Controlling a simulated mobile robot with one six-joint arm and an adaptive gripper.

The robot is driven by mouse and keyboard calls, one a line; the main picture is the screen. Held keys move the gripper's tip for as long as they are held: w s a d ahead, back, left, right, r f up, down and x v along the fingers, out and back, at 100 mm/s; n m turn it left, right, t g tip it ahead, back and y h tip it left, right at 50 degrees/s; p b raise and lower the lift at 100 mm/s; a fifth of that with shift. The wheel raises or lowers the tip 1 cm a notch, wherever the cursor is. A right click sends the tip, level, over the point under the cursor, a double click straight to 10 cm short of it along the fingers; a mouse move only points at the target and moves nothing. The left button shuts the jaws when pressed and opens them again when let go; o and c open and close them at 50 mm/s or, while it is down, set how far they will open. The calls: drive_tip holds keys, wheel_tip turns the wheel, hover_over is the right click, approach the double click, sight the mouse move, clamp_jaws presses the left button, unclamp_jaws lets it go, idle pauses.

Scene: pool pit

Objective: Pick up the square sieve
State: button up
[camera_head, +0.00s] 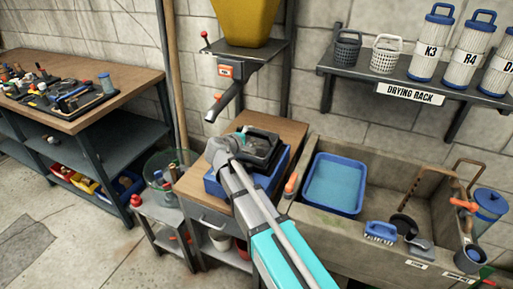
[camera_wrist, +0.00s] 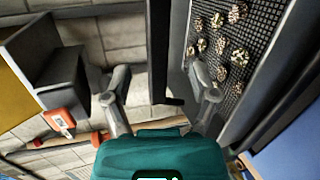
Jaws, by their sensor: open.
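The square sieve (camera_head: 262,152) is a dark, shallow, framed tray on the blue bin atop the wooden bench top. In the wrist view its black mesh (camera_wrist: 232,72) fills the upper right and holds several pale brown lumps. My gripper (camera_wrist: 160,78) is open, with its two fingers spread wide. The right finger overlaps the near rim of the sieve in the picture; I cannot tell whether it touches. In the head view my gripper (camera_head: 232,138) is at the left side of the sieve, and my arm hides part of the bin.
A yellow hopper (camera_head: 245,22) with a metal chute (camera_head: 228,98) hangs just above and behind. A concrete sink (camera_head: 400,185) holding a blue basin (camera_head: 335,184) is to the right. A clear bucket (camera_head: 168,170) stands left. The drying rack (camera_head: 400,85) is on the wall.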

sight(253, 134)
drive_tip(key=shift+a+x, duration=0.25)
drive_tip(key=shift+x, duration=0.9)
drive_tip(key=shift+b+x, duration=0.4)
drive_tip(key=shift+x, duration=0.4)
drive_tip(key=shift+r, duration=0.15)
drive_tip(key=shift+s, duration=0.1)
clamp_jaws()
